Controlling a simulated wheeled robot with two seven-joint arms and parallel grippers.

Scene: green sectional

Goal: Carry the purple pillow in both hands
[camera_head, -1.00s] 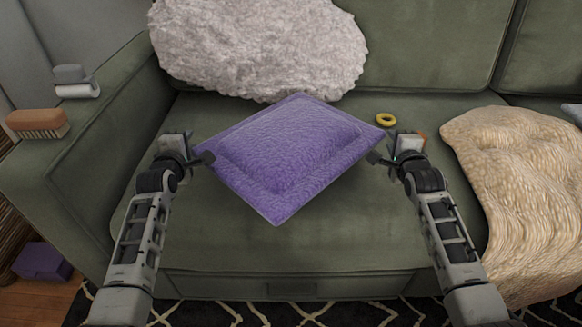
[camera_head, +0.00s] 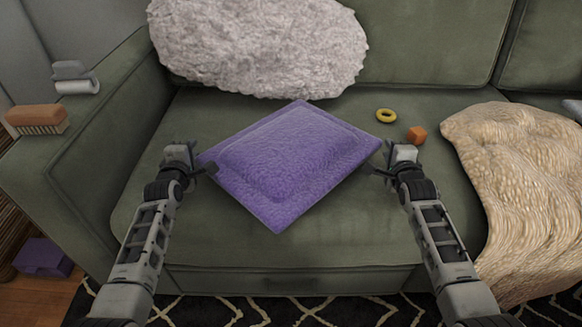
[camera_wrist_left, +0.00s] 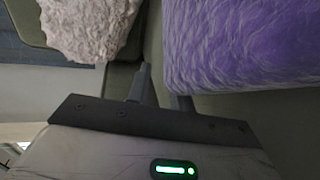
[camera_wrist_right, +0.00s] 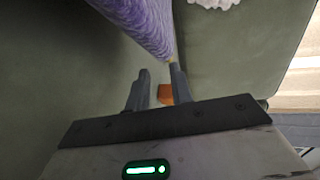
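The purple pillow (camera_head: 290,155) is level or slightly tilted over the green sofa seat, its corners pointing left and right, between my two grippers. I cannot tell how far it is above the seat. My left gripper (camera_head: 203,167) is at its left corner. In the left wrist view the pillow (camera_wrist_left: 240,45) partly covers one finger; the fingers (camera_wrist_left: 160,88) stand apart. My right gripper (camera_head: 380,165) is at its right corner. In the right wrist view the pillow's corner (camera_wrist_right: 150,25) reaches one fingertip; the fingers (camera_wrist_right: 160,80) stand apart with a clear gap between them.
A white fluffy cushion (camera_head: 260,45) leans on the sofa back. A yellow ring (camera_head: 386,115), an orange cube (camera_head: 416,134) and a cream blanket (camera_head: 520,190) lie on the right. A brush (camera_head: 37,120) is on the left armrest. A purple box (camera_head: 43,258) is on the floor.

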